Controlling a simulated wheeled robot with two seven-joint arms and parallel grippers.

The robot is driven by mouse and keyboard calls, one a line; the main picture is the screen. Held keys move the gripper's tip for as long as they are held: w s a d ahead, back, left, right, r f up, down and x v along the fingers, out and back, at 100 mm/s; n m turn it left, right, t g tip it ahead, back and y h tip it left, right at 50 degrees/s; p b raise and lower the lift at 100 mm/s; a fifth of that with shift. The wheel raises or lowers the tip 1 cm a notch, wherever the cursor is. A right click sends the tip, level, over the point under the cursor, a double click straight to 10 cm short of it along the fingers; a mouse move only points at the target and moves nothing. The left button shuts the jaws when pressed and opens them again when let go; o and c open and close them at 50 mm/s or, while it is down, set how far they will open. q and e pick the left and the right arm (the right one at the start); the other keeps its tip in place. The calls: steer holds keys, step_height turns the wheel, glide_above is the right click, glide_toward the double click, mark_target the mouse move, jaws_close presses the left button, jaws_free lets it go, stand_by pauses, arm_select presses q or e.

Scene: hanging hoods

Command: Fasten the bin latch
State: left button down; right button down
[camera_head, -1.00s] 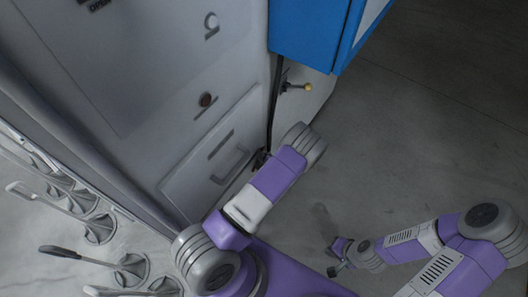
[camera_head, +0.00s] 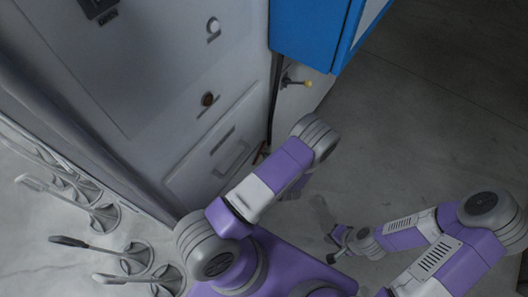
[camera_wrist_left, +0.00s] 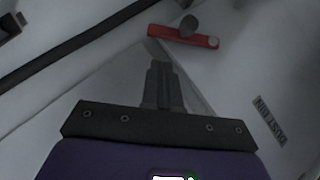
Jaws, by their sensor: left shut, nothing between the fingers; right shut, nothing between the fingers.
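The bin latch (camera_wrist_left: 184,37) is a red bar with a grey knob on it, lying slightly tilted on a pale panel in the left wrist view. A label reading DUSTBIN (camera_wrist_left: 270,121) is on the panel to the lower right. My left gripper (camera_wrist_left: 160,66) is shut and empty; its dark fingertips appear just below the left end of the red bar, and I cannot tell whether they touch it. In the head view my left forearm hides that gripper. My right gripper (camera_head: 337,246) is shut and empty, low over the floor.
A grey cabinet front with a drawer handle (camera_head: 231,158) stands at the left. A blue cabinet (camera_head: 308,32) is at the top, with a yellow-tipped valve (camera_head: 306,83) below it. Several hanging tools (camera_head: 105,216) are at the lower left. Floor on the right is clear.

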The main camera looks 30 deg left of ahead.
arm_select(q)
steer(key=shift+v, duration=1.1)
steer(key=shift+f, duration=0.1)
